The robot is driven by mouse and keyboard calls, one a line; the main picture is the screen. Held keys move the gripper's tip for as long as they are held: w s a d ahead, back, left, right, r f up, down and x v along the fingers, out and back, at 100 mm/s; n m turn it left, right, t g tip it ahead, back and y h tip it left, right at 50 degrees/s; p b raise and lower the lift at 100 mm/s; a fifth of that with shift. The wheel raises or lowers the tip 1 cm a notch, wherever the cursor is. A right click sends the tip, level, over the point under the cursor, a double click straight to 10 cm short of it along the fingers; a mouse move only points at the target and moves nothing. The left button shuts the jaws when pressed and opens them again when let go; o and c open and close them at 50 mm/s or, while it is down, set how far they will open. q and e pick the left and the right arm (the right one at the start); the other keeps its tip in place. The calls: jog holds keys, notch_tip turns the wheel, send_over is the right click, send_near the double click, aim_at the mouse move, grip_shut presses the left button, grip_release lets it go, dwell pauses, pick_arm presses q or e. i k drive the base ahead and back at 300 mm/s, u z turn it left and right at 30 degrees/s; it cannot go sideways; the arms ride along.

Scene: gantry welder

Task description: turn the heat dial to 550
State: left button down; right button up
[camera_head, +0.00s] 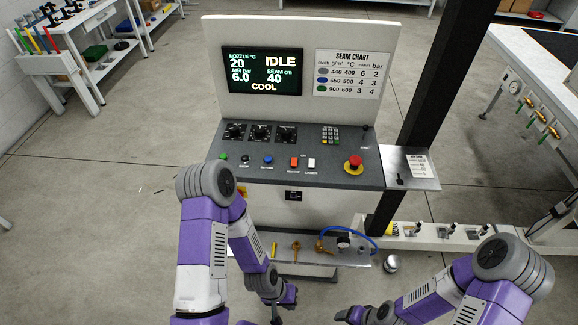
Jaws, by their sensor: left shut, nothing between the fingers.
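Three black dials sit in a row at the back left of the grey console (335,175): a left dial (235,131), a middle dial (261,132) and a right dial (286,134). Their labels and pointer settings are too small to read, so I cannot tell which is the heat dial. The screen (263,72) shows nozzle 20 °C, IDLE, air 6.0 bar, seam 40 cm and COOL. My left gripper (287,297) is shut and empty, low in front of the console and apart from the dials. My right gripper (349,315) is at the bottom edge; its jaws are unclear.
Coloured buttons, including a red rocker (294,162), line the console front. A red emergency stop (354,163) and a keypad (330,134) sit to the right. A seam chart (348,73) hangs beside the screen. A dark post (428,110) rises at right. A low shelf (330,262) holds small tools.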

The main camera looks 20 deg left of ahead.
aim_at(234, 130)
jog(key=u, duration=0.3)
jog(key=k, duration=0.5)
jog(key=u, duration=1.4)
jog(key=i, duration=1.05)
jog(key=z, duration=0.15)
